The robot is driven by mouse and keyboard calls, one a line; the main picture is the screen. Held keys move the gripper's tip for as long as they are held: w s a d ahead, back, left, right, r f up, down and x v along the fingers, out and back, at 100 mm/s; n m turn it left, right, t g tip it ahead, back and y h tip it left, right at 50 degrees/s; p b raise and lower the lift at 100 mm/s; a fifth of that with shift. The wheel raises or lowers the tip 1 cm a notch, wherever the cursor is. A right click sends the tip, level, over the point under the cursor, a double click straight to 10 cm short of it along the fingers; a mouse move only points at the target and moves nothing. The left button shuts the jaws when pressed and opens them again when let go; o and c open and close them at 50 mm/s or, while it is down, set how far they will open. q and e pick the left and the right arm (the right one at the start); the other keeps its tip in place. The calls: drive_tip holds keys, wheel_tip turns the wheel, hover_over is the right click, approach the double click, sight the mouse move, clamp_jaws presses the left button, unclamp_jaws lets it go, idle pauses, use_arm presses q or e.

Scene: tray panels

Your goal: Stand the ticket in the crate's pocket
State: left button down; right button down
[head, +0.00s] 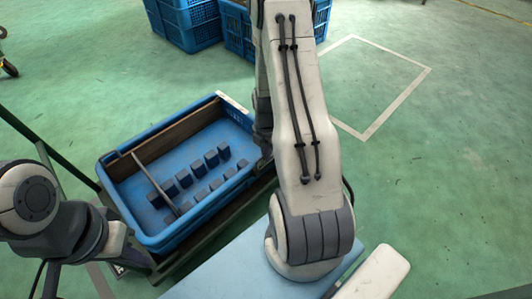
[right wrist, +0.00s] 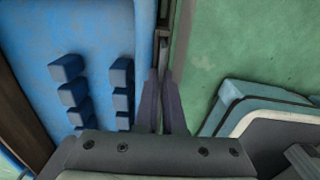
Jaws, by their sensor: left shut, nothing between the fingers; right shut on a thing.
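The blue crate (head: 200,214) stands left of centre in the head view, with rows of small blue blocks inside. Its wall also shows in the right wrist view (right wrist: 145,30). My right gripper (right wrist: 163,78) is at the crate's right-hand wall, pointing down along it. It is shut on the ticket, which is edge-on and barely shows between the fingers. In the head view my right arm hides the gripper and ticket. I cannot make out the crate's pocket or whether the ticket touches it. My left gripper (head: 138,262) is shut and empty at the crate's near left side.
More blue crates (head: 183,22) stand at the back. Green floor (head: 430,170) is open at the right.

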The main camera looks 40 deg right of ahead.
drive_tip(key=shift+f, duration=0.25)
drive_tip(key=c, duration=1.4)
unclamp_jaws()
drive_tip(key=shift+f, duration=0.1)
drive_tip(key=shift+c, duration=0.2)
drive_tip(key=o, duration=0.5)
wheel_tip(320, 180, up, 11)
drive_tip(key=p, duration=0.5)
drive_tip(key=shift+f+p, duration=0.2)
drive_tip(key=shift+p, duration=0.2)
